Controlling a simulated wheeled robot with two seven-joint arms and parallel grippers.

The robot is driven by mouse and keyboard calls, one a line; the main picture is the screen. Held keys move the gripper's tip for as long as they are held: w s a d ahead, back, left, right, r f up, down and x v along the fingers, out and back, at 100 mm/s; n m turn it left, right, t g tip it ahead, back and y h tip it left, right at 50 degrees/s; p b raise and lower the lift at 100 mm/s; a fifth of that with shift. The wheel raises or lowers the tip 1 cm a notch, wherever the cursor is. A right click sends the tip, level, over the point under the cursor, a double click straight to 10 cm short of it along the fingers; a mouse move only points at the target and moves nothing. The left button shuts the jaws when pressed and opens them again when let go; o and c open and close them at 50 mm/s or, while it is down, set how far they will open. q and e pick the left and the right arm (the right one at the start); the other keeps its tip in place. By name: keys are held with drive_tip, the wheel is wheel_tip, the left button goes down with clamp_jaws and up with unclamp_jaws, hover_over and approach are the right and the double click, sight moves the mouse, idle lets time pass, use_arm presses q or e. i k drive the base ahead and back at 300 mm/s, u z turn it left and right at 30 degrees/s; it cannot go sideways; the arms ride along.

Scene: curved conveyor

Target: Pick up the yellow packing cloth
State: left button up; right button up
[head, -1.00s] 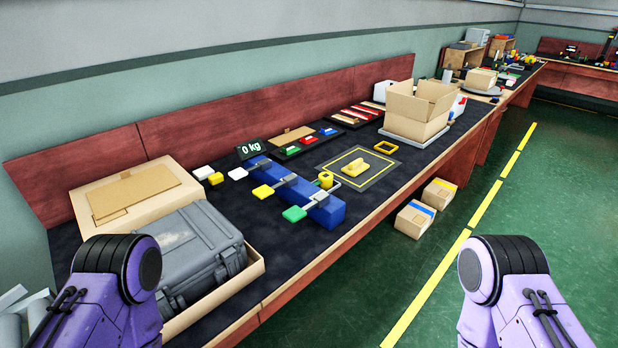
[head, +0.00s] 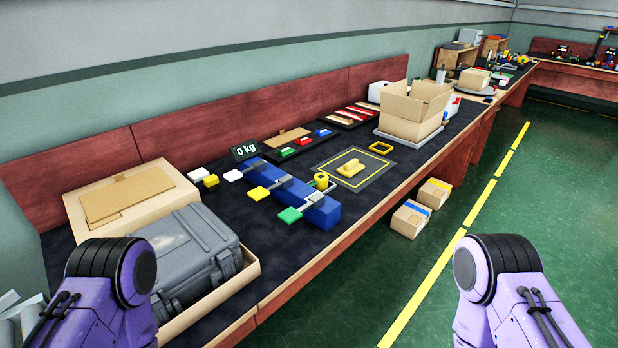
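No piece in the head view is clearly a cloth. A small yellow piece (head: 350,168) with a raised part lies inside the yellow outline of a dark mat (head: 370,179) on the long bench. Other yellow things are a square frame (head: 381,147) behind the mat, a small block (head: 211,181) farther left, and yellow parts on the blue bar (head: 321,212). I cannot tell which, if any, is the packing cloth. Only purple links of my two arms show at the lower left and lower right. Both grippers are out of view.
A grey case (head: 190,250) in an open carton and a closed cardboard box (head: 130,197) fill the near left bench. An open cardboard box (head: 413,108) stands beyond the mat. Two small cartons (head: 410,219) are on the green floor, which is otherwise clear at right.

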sight(353, 167)
drive_tip(key=z, duration=1.55)
drive_tip(key=i, duration=1.75)
drive_tip(key=u, duration=2.8)
